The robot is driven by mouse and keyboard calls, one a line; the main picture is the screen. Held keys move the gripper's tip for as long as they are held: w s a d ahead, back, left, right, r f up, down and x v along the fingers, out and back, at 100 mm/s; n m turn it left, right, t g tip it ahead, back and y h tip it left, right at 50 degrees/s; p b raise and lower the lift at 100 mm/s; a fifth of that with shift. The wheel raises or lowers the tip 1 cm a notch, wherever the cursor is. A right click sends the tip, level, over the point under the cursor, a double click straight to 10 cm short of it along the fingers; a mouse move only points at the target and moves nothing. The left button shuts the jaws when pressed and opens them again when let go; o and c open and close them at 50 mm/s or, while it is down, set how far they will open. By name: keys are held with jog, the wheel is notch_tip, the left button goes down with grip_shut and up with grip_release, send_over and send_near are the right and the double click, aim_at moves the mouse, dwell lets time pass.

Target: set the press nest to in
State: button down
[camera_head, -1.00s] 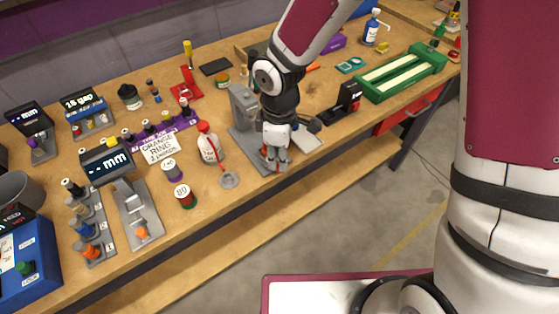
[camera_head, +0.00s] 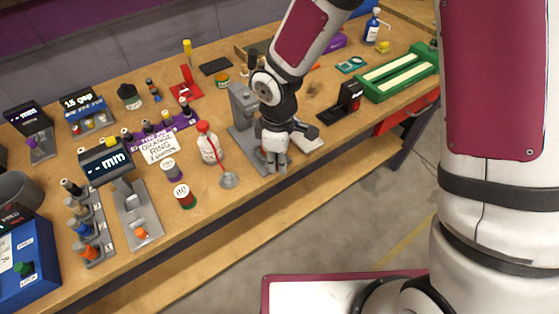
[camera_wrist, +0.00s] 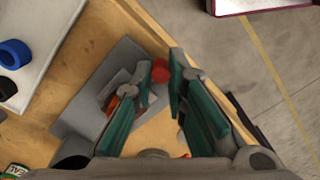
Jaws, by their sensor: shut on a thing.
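The grey press (camera_head: 243,105) stands near the front edge of the bench, with its upright column behind my gripper. Its flat grey base (camera_wrist: 88,105) lies beneath my fingers in the wrist view, with a small orange part (camera_wrist: 112,105) beside the left finger. My gripper (camera_head: 275,170) is low over the front of the press, fingers pointing down.
A white bottle with a red cap and tube (camera_head: 208,147) stands left of the press. A black-and-red device (camera_head: 349,97) and a green tray (camera_head: 398,74) are to the right. The bench's front edge is close.

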jog(key=w+a, duration=0.1)
jog(key=w+a+b, duration=0.1)
jog(key=w, duration=0.1)
jog(key=shift+w+a, duration=0.15)
jog(key=c, duration=1.8)
grip_release()
jog(key=shift+c, duration=0.2)
jog(key=shift+r, duration=0.1)
notch_tip(320, 180, up, 12)
